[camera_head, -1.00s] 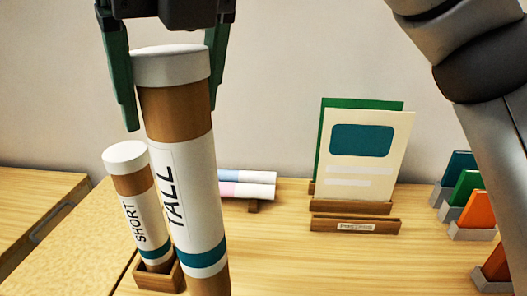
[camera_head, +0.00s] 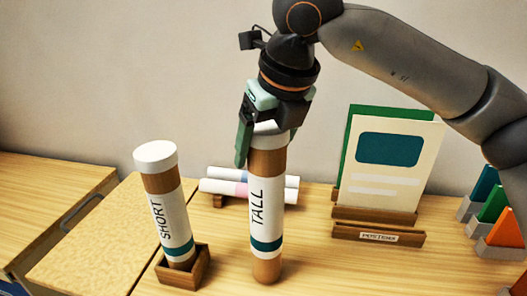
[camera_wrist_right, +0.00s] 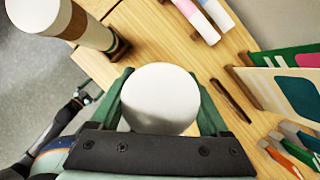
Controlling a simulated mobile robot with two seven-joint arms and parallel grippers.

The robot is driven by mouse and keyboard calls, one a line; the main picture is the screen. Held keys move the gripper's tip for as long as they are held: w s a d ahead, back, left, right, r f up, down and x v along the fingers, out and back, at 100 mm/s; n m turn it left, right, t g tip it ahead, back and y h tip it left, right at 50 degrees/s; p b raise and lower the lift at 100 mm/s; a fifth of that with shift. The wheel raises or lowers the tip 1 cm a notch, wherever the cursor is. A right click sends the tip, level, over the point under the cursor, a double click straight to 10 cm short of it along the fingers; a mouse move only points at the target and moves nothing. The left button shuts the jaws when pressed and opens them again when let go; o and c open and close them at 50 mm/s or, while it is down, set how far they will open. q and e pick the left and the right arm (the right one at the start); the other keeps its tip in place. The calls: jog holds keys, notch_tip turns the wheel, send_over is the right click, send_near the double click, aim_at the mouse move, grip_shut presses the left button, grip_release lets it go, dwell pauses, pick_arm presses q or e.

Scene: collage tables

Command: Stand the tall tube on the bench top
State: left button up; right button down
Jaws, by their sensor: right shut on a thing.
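The tall tube (camera_head: 267,215) is brown with a white cap, a white label reading TALL and a teal band. It is about upright, its lower end at the bench top (camera_head: 325,270); I cannot tell whether it touches. My right gripper (camera_head: 267,142) is shut on its upper end from above. In the right wrist view the white cap (camera_wrist_right: 160,97) sits between the fingers of my right gripper (camera_wrist_right: 163,85).
The short tube (camera_head: 176,215) stands tilted in a wooden holder (camera_head: 184,280) to the left. Two rolled tubes (camera_head: 225,187) lie behind the tall tube. A poster rack (camera_head: 378,236) is behind to the right, with coloured cards (camera_head: 492,204) farther right. Bench space in front of the rack is clear.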

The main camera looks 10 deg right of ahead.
jog(key=shift+f, duration=0.5)
jog(key=shift+f, duration=0.2)
grip_release()
jog(key=shift+r, duration=0.2)
jog(key=shift+s+r, duration=0.1)
jog(key=shift+r, duration=0.15)
jog(key=v, duration=1.1)
jog(key=shift+r, duration=0.25)
jog(key=shift+s, duration=0.1)
